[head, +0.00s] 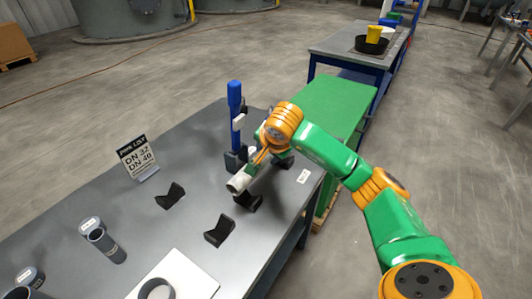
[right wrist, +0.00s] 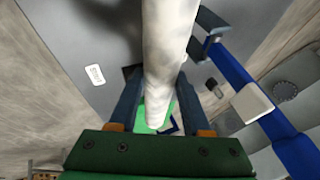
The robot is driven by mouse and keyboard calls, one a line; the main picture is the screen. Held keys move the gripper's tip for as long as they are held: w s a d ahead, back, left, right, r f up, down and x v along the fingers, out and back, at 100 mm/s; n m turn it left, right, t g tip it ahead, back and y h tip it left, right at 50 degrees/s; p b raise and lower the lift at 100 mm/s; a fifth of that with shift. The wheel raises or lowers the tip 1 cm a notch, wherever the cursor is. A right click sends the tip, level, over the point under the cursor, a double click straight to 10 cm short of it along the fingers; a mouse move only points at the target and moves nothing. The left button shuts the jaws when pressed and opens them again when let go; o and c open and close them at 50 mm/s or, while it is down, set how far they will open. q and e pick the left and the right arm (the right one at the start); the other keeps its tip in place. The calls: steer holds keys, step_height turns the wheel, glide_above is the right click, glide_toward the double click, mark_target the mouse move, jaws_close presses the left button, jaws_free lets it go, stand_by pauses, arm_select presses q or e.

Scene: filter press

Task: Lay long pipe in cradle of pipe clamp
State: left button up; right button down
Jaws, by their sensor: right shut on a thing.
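The long pipe is a pale whitish tube; its near end (head: 238,183) shows in the head view, angled over the table. My right gripper (head: 257,160) is shut on it. In the right wrist view the pipe (right wrist: 165,50) runs between the two fingers of my right gripper (right wrist: 158,105). A blue upright post (head: 235,105) on a dark base, which looks like the pipe clamp, stands just left of the gripper; it also shows in the right wrist view (right wrist: 240,75). The gripper and pipe partly hide its cradle, and I cannot tell whether they touch. My left gripper is not in view.
Black V-shaped rests (head: 170,196) (head: 219,230) stand on the grey table (head: 200,150), with another (head: 249,202) below the pipe end. A sign (head: 138,157) stands left. A green table (head: 325,105) lies behind.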

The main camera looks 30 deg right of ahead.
steer(key=shift+f+b, duration=2.35)
steer(key=shift+f, duration=0.85)
steer(key=shift+c, duration=1.4)
jaws_free()
steer(key=v, duration=0.7)
steer(key=shift+r, duration=0.1)
